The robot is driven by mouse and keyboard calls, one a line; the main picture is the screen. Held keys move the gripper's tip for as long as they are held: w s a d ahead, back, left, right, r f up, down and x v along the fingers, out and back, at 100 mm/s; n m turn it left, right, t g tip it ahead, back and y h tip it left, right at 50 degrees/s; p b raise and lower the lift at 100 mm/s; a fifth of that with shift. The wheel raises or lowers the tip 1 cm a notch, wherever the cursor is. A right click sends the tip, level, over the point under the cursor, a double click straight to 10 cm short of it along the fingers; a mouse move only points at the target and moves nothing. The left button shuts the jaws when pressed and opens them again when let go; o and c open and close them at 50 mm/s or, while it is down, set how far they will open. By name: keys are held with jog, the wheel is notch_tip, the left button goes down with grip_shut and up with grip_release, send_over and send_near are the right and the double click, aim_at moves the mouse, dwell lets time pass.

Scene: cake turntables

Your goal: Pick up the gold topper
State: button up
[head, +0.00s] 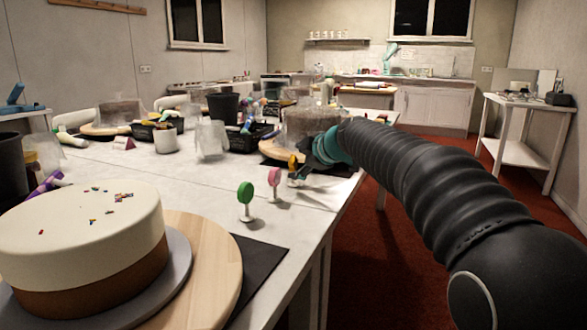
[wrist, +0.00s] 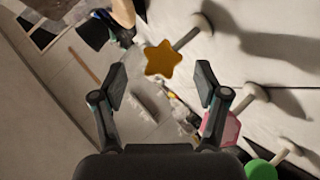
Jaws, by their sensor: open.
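The gold topper is a small star on a white stem and base. In the wrist view, the star (wrist: 162,60) appears between and just beyond the fingertips of my gripper (wrist: 162,85), which is open and empty. In the head view, the gold topper (head: 293,163) stands on the white table, to the left of my gripper (head: 312,158) and partly beside its fingers. I cannot tell whether the fingers touch it.
A pink topper (head: 274,177) and a green topper (head: 245,192) stand close by, nearer the front; they also show at the lower right in the wrist view. A cake on a turntable (head: 217,262) fills the near left. A covered cake (head: 307,124) stands behind my gripper.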

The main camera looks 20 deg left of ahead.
aim_at(295, 163)
jog(key=x, duration=0.4)
jog(key=shift+s+f+p, duration=0.1)
jog(key=shift+s+p, duration=0.05)
jog(key=shift+p, duration=0.25)
jog(key=c, duration=0.9)
jog(key=shift+c, duration=0.2)
